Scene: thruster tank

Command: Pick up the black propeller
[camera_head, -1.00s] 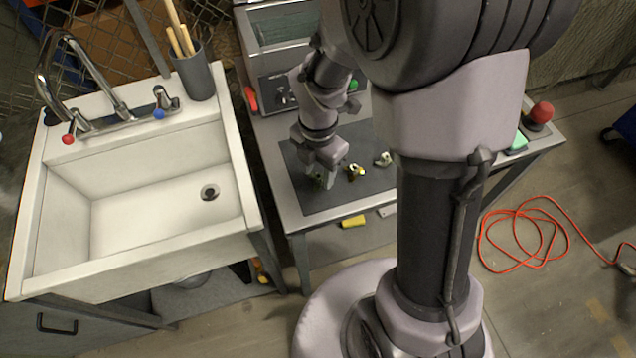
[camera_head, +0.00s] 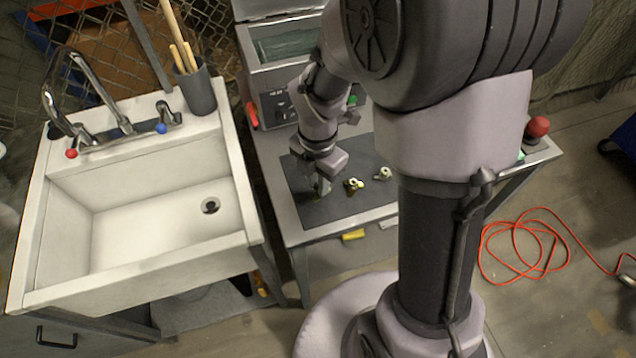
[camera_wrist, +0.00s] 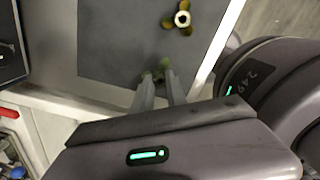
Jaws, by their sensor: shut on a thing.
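My gripper (camera_head: 322,187) is low over the left part of the dark mat (camera_head: 312,212). In the wrist view its two fingers (camera_wrist: 161,82) are close together on a small dark olive piece (camera_wrist: 163,64). The fingers hide most of this piece, so I cannot make out its shape or tell for certain that it is the black propeller. A yellow-olive propeller with a pale hub (camera_head: 354,185) lies just right of my gripper, apart from it. A propeller also shows beyond the fingertips in the wrist view (camera_wrist: 182,19). Another greenish propeller (camera_head: 383,173) lies further right.
A machine with a glass-fronted top (camera_head: 285,45) stands behind the mat. A white sink (camera_head: 150,215) is on the left. A red button (camera_head: 537,126) is at the table's right end. An orange cable (camera_head: 525,240) lies on the floor.

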